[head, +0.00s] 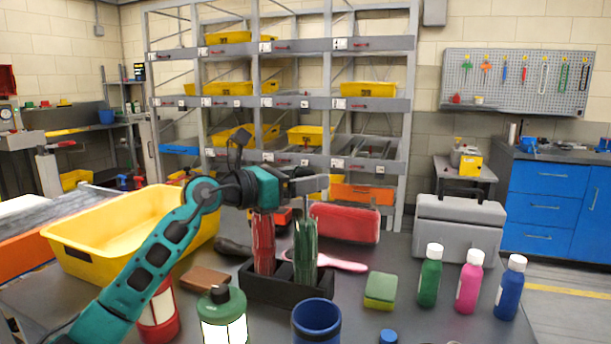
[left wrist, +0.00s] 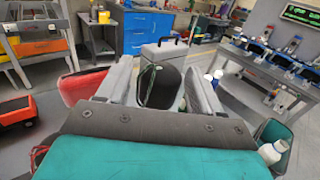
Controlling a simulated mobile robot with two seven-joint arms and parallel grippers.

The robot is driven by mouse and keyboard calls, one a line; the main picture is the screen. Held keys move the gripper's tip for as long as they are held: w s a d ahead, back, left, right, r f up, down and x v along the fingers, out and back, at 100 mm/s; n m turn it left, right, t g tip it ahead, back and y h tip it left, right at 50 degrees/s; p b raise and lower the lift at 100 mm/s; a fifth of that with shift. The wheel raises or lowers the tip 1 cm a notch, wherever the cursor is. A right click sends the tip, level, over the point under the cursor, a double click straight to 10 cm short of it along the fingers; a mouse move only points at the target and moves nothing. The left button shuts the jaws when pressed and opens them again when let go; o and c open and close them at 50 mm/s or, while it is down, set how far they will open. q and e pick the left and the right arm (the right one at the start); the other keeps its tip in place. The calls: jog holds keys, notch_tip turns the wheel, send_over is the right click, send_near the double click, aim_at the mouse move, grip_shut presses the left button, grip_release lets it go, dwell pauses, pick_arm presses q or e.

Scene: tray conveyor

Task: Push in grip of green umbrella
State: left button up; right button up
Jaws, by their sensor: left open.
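The green umbrella (head: 305,250) stands upright, folded, in the right part of a black holder (head: 285,290). A red umbrella (head: 263,243) stands in it to the left. My left gripper (head: 312,184) is open at the top of the green umbrella, its fingers level and pointing right. It hides the umbrella's upper end in the head view. In the left wrist view a dark rounded shape with a green edge, apparently the green umbrella's grip (left wrist: 160,86), shows between the two spread fingers (left wrist: 158,90). I cannot tell whether they touch it. My right gripper is out of view.
A yellow bin (head: 75,240) stands left. A red case (head: 345,223) and a pink brush (head: 340,264) lie behind. A sponge (head: 380,288), several bottles (head: 430,280) and a grey toolbox (head: 457,228) are right.

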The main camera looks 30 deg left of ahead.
pick_arm(q)
jog(key=shift+w, duration=0.1)
jog(key=shift+c, duration=0.3)
grip_shut()
dwell(0.4)
